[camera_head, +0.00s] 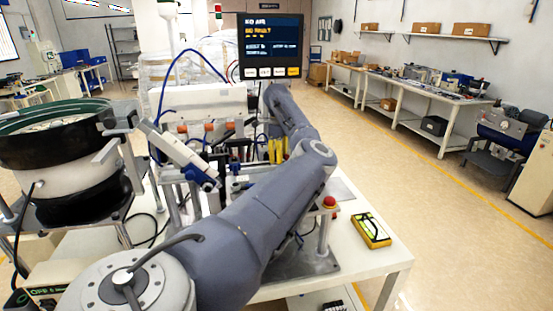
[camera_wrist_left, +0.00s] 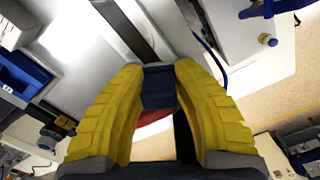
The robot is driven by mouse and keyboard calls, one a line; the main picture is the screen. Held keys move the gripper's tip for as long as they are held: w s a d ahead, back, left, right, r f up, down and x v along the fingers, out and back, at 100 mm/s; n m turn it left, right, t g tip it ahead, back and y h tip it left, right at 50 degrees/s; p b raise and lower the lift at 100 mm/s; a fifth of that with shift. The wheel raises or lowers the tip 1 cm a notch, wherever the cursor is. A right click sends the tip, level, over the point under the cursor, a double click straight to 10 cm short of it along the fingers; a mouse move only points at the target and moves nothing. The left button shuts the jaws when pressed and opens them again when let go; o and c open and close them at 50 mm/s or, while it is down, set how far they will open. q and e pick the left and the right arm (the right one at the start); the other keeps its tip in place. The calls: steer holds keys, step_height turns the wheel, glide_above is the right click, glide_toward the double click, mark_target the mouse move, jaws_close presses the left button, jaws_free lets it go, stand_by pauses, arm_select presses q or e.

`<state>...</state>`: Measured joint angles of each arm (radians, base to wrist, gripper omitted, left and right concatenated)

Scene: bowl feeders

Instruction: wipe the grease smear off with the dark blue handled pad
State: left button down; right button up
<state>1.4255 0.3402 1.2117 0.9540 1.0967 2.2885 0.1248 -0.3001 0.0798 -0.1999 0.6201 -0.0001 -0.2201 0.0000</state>
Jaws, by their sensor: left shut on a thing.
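My left gripper (camera_head: 278,150) has yellow fingers and shows small in the head view, beyond my grey arm and by the machine in the middle of the bench. In the left wrist view the left gripper (camera_wrist_left: 158,92) is shut on a dark blue block, the handle of the pad (camera_wrist_left: 158,86), held between the fingertips. The wiping face of the pad cannot be made out. A red and white patch shows between the fingers, and I cannot tell what it belongs to. I cannot make out the grease smear in either view. My right gripper is not in view.
A bowl feeder (camera_head: 60,135) stands at the left. A display (camera_head: 271,46) rises behind the machine. A red button (camera_head: 329,202) and a yellow device (camera_head: 371,230) are at the right of the white bench (camera_head: 385,262). My arm hides much of the bench.

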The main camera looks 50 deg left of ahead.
arm_select(q)
steer(key=shift+r, duration=0.1)
steer(key=shift+r, duration=2.9)
steer(key=shift+r, duration=1.5)
